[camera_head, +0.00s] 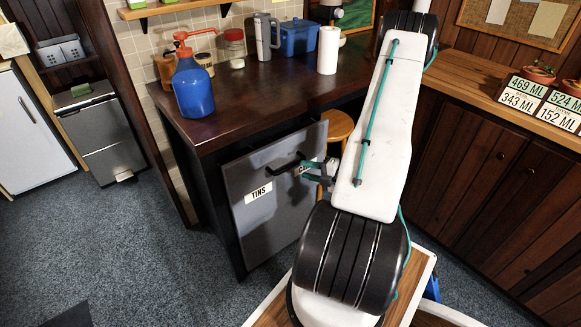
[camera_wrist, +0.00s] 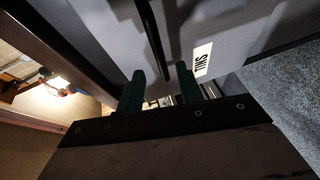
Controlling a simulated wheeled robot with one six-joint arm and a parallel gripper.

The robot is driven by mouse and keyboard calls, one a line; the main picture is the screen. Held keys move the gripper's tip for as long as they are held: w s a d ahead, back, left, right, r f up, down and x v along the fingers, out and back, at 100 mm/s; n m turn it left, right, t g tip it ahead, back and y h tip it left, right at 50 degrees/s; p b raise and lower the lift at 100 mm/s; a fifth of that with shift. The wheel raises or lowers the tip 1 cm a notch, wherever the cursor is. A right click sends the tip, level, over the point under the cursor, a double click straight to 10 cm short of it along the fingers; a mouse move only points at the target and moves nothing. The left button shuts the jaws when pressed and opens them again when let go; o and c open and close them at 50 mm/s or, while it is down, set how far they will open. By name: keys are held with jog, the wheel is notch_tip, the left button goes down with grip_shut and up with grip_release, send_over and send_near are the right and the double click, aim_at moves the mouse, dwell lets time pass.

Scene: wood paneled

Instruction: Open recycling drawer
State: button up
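The recycling drawer (camera_head: 265,215) has a grey front with a white TINS label (camera_head: 258,193) and stands under the dark counter. Its black handle (camera_head: 284,167) runs along the upper part of the front. My gripper (camera_head: 310,168) is at the right end of this handle. In the wrist view my gripper (camera_wrist: 160,70) has its two green fingers apart, with the end of the black handle (camera_wrist: 152,40) between them and a gap on each side. The label (camera_wrist: 203,59) is right of the fingers there. I cannot tell whether the drawer is slightly out.
A wooden stool (camera_head: 338,128) stands just right of the drawer front. The dark counter (camera_head: 255,105) holds a blue pump bottle (camera_head: 193,88), jars and a paper roll (camera_head: 328,50). Blue-grey carpet (camera_head: 165,240) lies free left of the drawer. Wooden cabinets (camera_head: 490,180) line the right.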

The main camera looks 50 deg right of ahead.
aim_at(290, 166)
jog(key=x, duration=0.7)
jog(key=shift+w, duration=0.2)
jog(key=shift+a, duration=0.1)
grip_shut()
